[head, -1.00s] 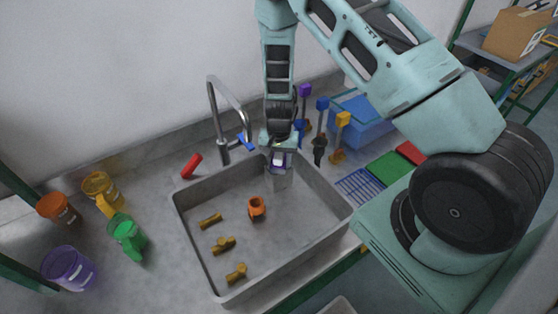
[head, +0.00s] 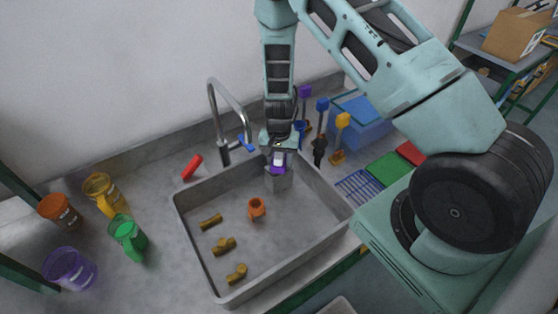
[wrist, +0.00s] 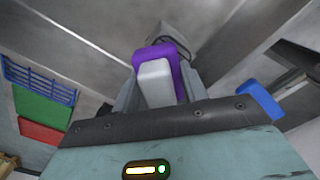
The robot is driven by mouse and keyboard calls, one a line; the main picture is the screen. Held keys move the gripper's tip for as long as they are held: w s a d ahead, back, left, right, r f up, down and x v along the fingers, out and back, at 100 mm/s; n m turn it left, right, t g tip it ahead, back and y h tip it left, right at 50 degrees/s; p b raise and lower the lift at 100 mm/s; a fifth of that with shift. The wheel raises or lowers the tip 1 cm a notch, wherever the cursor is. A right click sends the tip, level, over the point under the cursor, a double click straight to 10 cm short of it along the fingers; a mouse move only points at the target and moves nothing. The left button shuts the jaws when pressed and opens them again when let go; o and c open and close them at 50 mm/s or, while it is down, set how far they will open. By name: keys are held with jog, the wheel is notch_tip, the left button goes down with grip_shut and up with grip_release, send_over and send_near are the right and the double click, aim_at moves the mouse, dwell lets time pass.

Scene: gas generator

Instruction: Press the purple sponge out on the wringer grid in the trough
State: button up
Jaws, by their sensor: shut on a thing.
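The purple sponge (head: 277,170) is in my gripper (head: 278,161), which is shut on it at the trough's back wall. In the wrist view the sponge (wrist: 180,63) shows between the fingers, with a pale block (wrist: 155,83) in front of it. The trough (head: 190,235) is a grey open basin. A grey block-like part (head: 281,184) stands inside it, just below the sponge. I cannot tell whether this part is the wringer grid or whether the sponge touches it.
Brass fittings (head: 224,245) and an orange piece (head: 256,207) lie in the trough. A tap (head: 215,110) rises behind it. Coloured brushes, a blue rack (head: 357,187) and green and red pads are at right. Several coloured pots (head: 68,268) stand at left.

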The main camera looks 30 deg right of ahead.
jog(key=shift+r+p, duration=2.05)
jog(key=shift+r, duration=1.2)
jog(key=shift+f, duration=0.15)
